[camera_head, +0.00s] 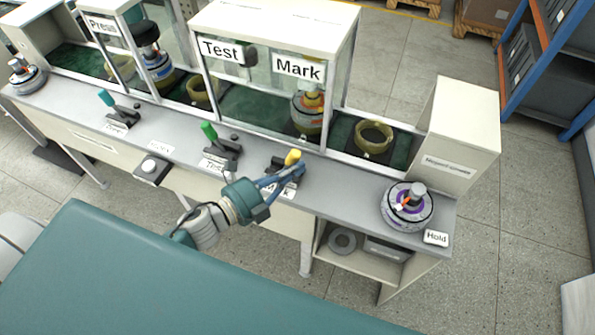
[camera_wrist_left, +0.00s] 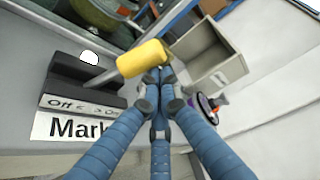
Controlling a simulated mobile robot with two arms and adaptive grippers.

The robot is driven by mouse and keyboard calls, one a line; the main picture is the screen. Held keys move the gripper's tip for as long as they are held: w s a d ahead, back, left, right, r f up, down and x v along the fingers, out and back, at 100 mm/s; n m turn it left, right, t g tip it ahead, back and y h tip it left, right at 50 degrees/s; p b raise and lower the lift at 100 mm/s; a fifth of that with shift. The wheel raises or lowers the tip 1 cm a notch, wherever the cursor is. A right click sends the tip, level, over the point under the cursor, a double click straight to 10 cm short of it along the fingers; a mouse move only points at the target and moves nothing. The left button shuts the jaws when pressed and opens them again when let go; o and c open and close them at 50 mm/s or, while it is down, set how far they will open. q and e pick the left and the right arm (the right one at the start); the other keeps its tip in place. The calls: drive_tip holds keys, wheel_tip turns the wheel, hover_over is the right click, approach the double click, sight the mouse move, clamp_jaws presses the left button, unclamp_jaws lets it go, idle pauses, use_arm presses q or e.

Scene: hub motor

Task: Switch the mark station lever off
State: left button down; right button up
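The mark station lever has a yellow handle (camera_head: 292,157) on a dark base with a "Mark" label, on the bench front. In the left wrist view the yellow handle (camera_wrist_left: 144,58) leans right, toward the "On" end of the "Off/On" plate (camera_wrist_left: 82,107). My left gripper (camera_head: 299,170) is at the right side of this lever. In the wrist view its blue fingers (camera_wrist_left: 159,76) come together just right of the handle, with nothing seen between them. Whether they touch the handle is unclear. My right gripper is not in view.
The green test lever (camera_head: 209,131) and the blue press lever (camera_head: 105,97) stand farther left. A hub motor (camera_head: 407,205) sits on the right bench end by the "Hold" label (camera_head: 436,238). The glazed mark booth (camera_head: 298,68) rises behind the lever.

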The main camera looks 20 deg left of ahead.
use_arm(q)
drive_tip(key=shift+a, duration=0.15)
drive_tip(key=n+b, duration=0.1)
drive_tip(key=a+n+t+b, duration=0.1)
drive_tip(key=a+n+h+b, duration=0.1)
drive_tip(key=shift+a+r+t+b, duration=0.15)
drive_tip(key=shift+r+t+b, duration=0.15)
drive_tip(key=shift+b, duration=0.1)
drive_tip(key=shift+w+a+r+n+t+b, duration=0.15)
drive_tip(key=shift+a+n+t+b, duration=0.3)
drive_tip(key=shift+a+n+b, duration=0.4)
drive_tip(key=shift+s+a+r+n+t+b, duration=0.1)
drive_tip(key=shift+a+n+t+b, duration=0.4)
drive_tip(key=shift+n, duration=0.55)
drive_tip(key=shift+w+r, duration=0.1)
